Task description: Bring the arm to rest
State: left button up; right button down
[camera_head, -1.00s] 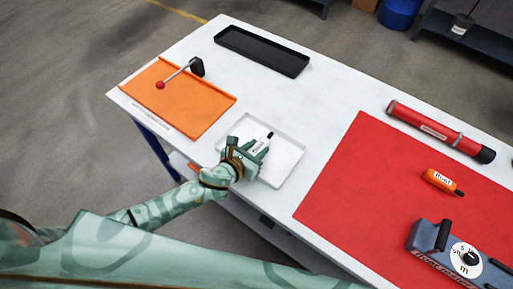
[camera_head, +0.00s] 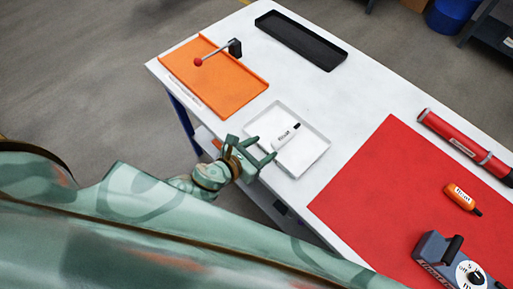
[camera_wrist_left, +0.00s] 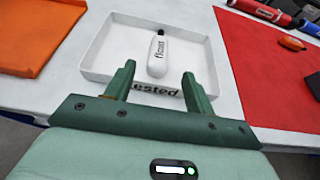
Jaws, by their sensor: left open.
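My left gripper (camera_head: 261,151) is open and empty at the near edge of a white tray (camera_head: 318,158) on the table. In the left wrist view its two green fingers (camera_wrist_left: 158,85) stand apart in front of the tray's near wall (camera_wrist_left: 100,77). A white bottle (camera_head: 285,136) with a black cap lies in the tray, apart from the fingers; it also shows in the left wrist view (camera_wrist_left: 157,55). My right gripper is not in view.
An orange tray (camera_head: 225,92) with a red-knobbed lever (camera_head: 215,54) and a black tray (camera_head: 300,40) stand beyond. A red mat (camera_head: 370,180) holds an orange bottle (camera_head: 459,197) and a grey device (camera_head: 440,262). A red tube (camera_head: 455,140) lies behind it.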

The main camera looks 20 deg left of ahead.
pick_arm(q)
jog(key=shift+v, duration=0.9)
